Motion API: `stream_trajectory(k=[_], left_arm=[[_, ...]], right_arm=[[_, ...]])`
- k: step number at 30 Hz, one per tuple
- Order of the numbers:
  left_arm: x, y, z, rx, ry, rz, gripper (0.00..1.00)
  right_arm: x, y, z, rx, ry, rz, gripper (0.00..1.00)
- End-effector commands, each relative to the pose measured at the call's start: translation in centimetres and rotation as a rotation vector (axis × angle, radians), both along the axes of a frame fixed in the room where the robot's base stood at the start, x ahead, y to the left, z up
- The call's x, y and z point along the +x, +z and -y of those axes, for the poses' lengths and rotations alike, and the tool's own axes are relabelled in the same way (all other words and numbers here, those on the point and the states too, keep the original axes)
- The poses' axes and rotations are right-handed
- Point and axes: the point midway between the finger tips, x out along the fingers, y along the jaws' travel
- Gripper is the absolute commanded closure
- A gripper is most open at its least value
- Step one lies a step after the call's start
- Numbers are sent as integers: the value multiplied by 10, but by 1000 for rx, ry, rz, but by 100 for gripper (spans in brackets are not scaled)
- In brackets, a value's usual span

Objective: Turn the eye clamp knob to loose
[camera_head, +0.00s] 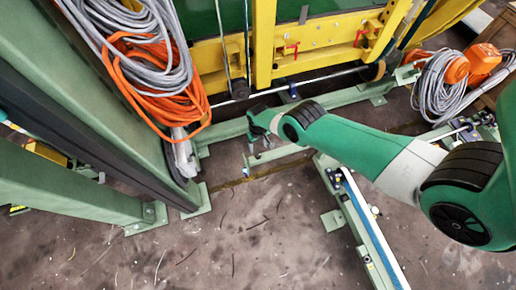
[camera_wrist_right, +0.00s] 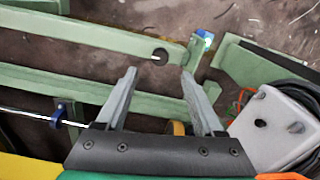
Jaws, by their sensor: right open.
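I cannot tell for certain which part is the eye clamp knob. A small dark round part (camera_wrist_right: 160,55) sits on a green beam (camera_wrist_right: 100,40) in the right wrist view, just beyond the fingertips and roughly between them. A blue clamp (camera_wrist_right: 59,113) sits around a thin rod at left in that view; a blue clamp also shows on the rod in the head view (camera_head: 290,93). My right gripper (camera_wrist_right: 160,72) is open with nothing between its fingers. In the head view my right gripper (camera_head: 260,150) is over the green floor beams, small and partly hidden by its wrist. My left gripper is not in view.
Grey and orange cables (camera_head: 160,70) hang on the green post at left. A yellow frame (camera_head: 290,50) stands behind. A green rail (camera_head: 365,225) lies right of centre. A grey box (camera_wrist_right: 275,130) is close to the right finger. The floor (camera_head: 240,240) in front is clear.

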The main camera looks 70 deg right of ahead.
Motion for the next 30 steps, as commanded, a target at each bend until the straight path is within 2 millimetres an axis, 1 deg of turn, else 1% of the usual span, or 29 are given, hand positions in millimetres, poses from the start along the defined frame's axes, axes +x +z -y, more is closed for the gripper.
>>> stream_trajectory(k=[1,6,9,12,14,22,23,24,26,30], left_arm=[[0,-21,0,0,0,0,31],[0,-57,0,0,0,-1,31],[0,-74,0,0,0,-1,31],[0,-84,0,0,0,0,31],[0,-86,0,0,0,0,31],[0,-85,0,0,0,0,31],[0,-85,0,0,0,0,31],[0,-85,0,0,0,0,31],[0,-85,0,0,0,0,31],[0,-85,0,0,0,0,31]], right_arm=[[0,-21,0,0,0,0,31],[0,-57,0,-1,0,1,31],[0,-74,0,-1,0,1,31],[0,-84,0,-1,0,1,31],[0,-86,0,-1,0,1,31],[0,-85,0,-1,0,1,31],[0,-85,0,-1,0,1,32],[0,-85,0,-1,0,1,40],[0,-85,0,-1,0,1,50],[0,-85,0,-1,0,1,76]])
